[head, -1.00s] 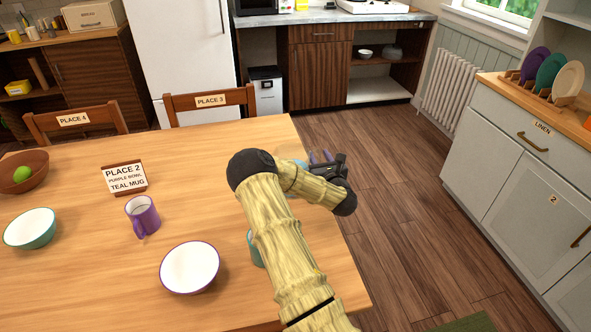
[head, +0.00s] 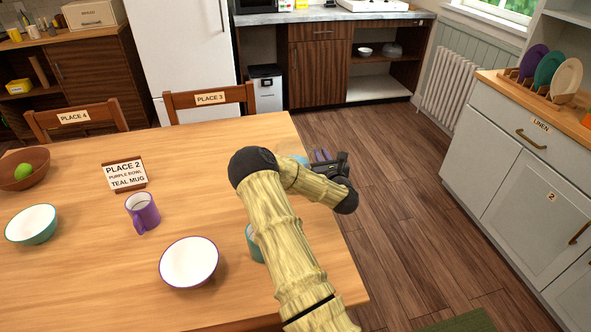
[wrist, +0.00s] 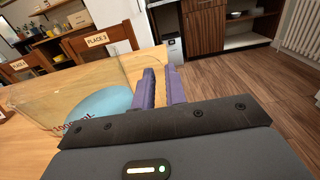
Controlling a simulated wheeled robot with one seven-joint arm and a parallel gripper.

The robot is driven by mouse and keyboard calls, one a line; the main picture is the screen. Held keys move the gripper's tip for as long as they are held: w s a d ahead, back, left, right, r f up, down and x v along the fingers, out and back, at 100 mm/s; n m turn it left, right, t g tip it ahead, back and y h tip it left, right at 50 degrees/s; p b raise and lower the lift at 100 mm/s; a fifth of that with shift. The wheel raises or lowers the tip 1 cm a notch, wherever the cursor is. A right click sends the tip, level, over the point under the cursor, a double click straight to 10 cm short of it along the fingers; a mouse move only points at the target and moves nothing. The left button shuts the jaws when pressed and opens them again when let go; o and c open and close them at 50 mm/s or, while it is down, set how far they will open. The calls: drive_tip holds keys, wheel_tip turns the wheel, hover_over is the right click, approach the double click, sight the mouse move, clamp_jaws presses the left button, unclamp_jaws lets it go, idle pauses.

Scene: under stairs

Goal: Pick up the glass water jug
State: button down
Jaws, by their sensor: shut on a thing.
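The glass water jug (wrist: 50,90) is a clear, see-through vessel at the left of the wrist view, with a round blue area low in it. In the head view only a small blue bit (head: 300,159) shows behind my arm, which hides most of the jug. My gripper (wrist: 164,88) has two purple fingers close together at the jug's right side. They are shut on the jug; the exact contact is hard to see through the clear glass. In the head view my gripper (head: 322,156) is by the table's right edge.
The wooden table (head: 90,280) bears a purple bowl (head: 189,262), a purple mug (head: 142,212), a teal bowl (head: 31,224), a place sign (head: 126,175) and a partly hidden teal mug (head: 254,243). Chairs (head: 210,98) stand behind. Open floor (head: 420,220) lies right, before a cabinet (head: 530,190).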

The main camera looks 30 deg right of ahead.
drive_tip(key=shift+w, duration=0.15)
drive_tip(key=shift+r, duration=0.15)
idle(0.9)
drive_tip(key=shift+r, duration=0.1)
drive_tip(key=shift+r, duration=0.5)
wheel_tip(320, 180, up, 9)
drive_tip(key=shift+f, duration=0.15)
idle(0.6)
idle(0.5)
